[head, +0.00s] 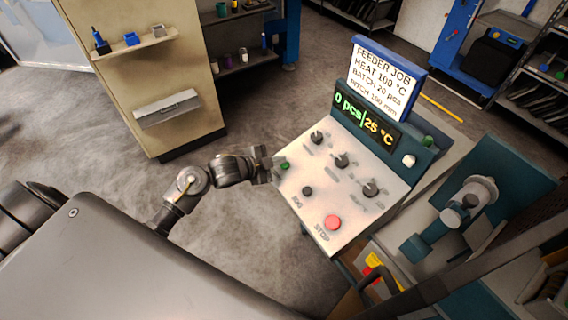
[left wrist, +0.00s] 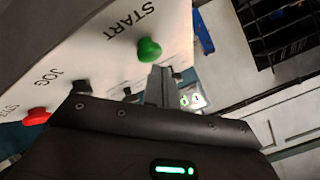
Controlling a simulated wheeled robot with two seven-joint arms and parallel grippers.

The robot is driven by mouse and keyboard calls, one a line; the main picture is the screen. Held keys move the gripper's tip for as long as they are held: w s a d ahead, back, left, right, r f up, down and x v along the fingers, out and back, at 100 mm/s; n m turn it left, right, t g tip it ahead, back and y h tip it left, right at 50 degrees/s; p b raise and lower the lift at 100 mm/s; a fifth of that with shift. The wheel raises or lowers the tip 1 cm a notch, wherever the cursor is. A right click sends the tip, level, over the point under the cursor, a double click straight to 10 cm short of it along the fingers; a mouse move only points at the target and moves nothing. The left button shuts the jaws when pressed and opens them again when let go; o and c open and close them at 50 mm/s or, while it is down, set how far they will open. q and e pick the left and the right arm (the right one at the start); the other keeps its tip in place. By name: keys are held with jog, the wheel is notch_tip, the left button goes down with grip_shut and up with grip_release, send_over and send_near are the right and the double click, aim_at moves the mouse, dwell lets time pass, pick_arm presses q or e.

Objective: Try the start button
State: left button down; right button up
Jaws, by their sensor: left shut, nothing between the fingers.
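The green start button (head: 285,166) sits at the left edge of the sloped control panel (head: 318,214). In the left wrist view the green button (left wrist: 149,49) stands out beside the word START. My left gripper (head: 270,164) is shut and empty, with its fingertips close beside the button. In the left wrist view its fingers (left wrist: 158,86) are just below the button; whether they touch it I cannot tell. The display (head: 363,118) reads 0 pcs and 25 °C. My right gripper is not in view.
The panel also holds a dark jog button (head: 307,191), a red stop button (head: 333,222) and three black knobs (head: 341,160). A feeder job sign (head: 385,78) stands above the display. A beige cabinet (head: 150,75) is at the left. Floor between them is clear.

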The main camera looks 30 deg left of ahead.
pick_arm(q)
jog(key=shift+f, duration=0.2)
dwell(0.4)
jog(key=shift+w+d+f+b, duration=0.1)
jog(key=shift+w+f+b, duration=0.05)
jog(key=shift+f+b, duration=0.3)
dwell(0.4)
jog(key=shift+r+p, duration=0.6)
jog(key=shift+p, duration=0.2)
jog(key=shift+s+r+p, duration=0.25)
jog(key=shift+r+p, duration=0.05)
jog(key=r+p, duration=0.1)
jog(key=s+r+p, duration=0.1)
jog(key=r+p, duration=0.1)
jog(key=a+r+p, duration=0.1)
jog(key=p, duration=0.1)
jog(key=shift+s+r, duration=0.15)
jog(key=shift+r, duration=0.2)
